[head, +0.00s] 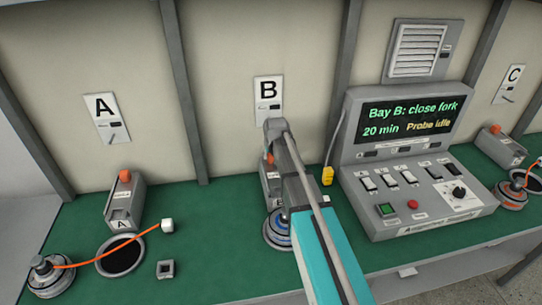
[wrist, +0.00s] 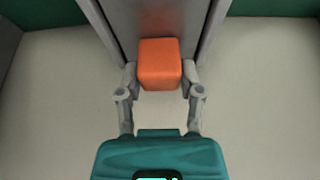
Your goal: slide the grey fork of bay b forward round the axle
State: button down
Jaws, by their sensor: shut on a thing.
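The unit of bay B with its grey fork (head: 268,182) stands under the B sign (head: 268,92), largely hidden behind my arm. A sliver of its orange knob (head: 268,159) shows left of my arm. In the wrist view the orange knob (wrist: 160,62) sits between two grey rails. My gripper (wrist: 160,80) has one finger on each side of the knob and is shut on it. The hub motor (head: 276,234) with a blue ring lies in front of the fork, partly covered by my arm. Whether the fork reaches round the axle is hidden.
A console (head: 410,190) stands to the right; its screen reads "Bay B: close fork", "20 min" and "Probe idle". A yellow probe (head: 327,175) hangs beside it. Bay A's unit (head: 124,205), an empty round hole (head: 120,256) and another motor (head: 48,280) are at left.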

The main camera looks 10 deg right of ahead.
aim_at(276, 178)
jog(key=s, duration=1.1)
jog(key=shift+c, duration=1.2)
grip_release()
jog(key=shift+r, duration=0.15)
